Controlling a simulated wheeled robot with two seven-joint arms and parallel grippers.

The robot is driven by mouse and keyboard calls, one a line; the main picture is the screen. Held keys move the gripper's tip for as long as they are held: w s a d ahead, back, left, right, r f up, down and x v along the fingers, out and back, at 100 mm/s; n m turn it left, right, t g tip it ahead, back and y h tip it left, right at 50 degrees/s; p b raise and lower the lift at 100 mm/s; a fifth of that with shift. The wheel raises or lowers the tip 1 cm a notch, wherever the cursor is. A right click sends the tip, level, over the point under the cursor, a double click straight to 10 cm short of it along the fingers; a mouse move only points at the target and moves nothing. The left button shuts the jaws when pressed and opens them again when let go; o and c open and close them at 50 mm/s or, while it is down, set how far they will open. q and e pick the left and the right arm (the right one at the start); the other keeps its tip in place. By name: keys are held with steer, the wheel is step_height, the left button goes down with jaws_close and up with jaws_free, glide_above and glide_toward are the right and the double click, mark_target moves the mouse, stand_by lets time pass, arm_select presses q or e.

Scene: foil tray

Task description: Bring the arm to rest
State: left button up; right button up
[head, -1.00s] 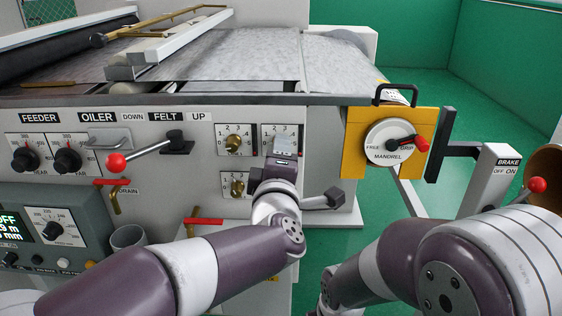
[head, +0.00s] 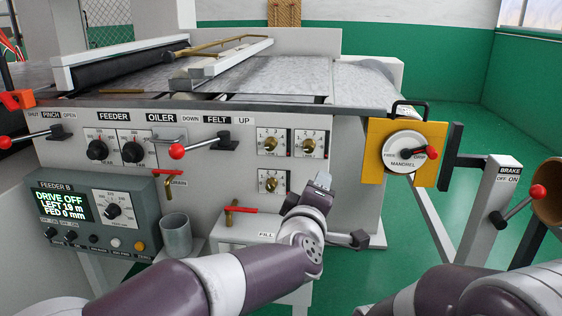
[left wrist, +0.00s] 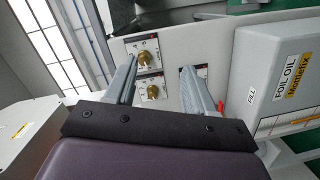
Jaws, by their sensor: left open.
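My left arm comes in from the lower left of the head view, and its gripper (head: 319,186) stands in front of the machine's panel, below and right of the brass-knobbed dials (head: 272,141). The left wrist view shows its two grey fingers (left wrist: 160,85) spread apart with nothing between them. Beyond them are the dials (left wrist: 145,60). My right arm shows only as links at the lower right of the head view; its gripper is out of the picture.
Red-knobbed levers, including the felt lever (head: 177,151) and brake lever (head: 538,192), stick out. The yellow mandrel plate (head: 374,165) is at the right. A grey cup (head: 176,236) stands beside the feeder box (head: 90,215). An oil box (left wrist: 290,80) is right of my left fingers.

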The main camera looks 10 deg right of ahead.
arm_select(q)
steer(key=s+a+f+m+g+y, duration=0.1)
steer(key=s+a+f+m+g, duration=0.35)
steer(key=f, duration=0.55)
steer(key=s+a+f+m+g+y, duration=0.1)
steer(key=s+a+f+m+g, duration=0.4)
steer(key=f, duration=0.5)
steer(key=s+a+f+m+g+y, duration=0.1)
steer(key=s+a+f+g, duration=0.2)
steer(key=a, duration=0.4)
steer(key=s+a+f+y, duration=0.2)
steer(key=s+a, duration=0.3)
steer(key=a, duration=0.2)
steer(key=s+a+f+m+g+y, duration=0.1)
steer(key=s+a+f+g, duration=0.15)
steer(key=s+a, duration=0.4)
steer(key=w+a+r+n+p, duration=0.1)
steer(key=r+p, duration=1.4)
steer(key=w+a+r+p, duration=0.1)
steer(key=a+r+p, duration=0.1)
steer(key=r+p, duration=1.3)
steer(key=shift+w+a+r+n+t+y+p, duration=0.2)
steer(key=shift+n+t+y+p, duration=0.1)
steer(key=shift+n+t, duration=0.1)
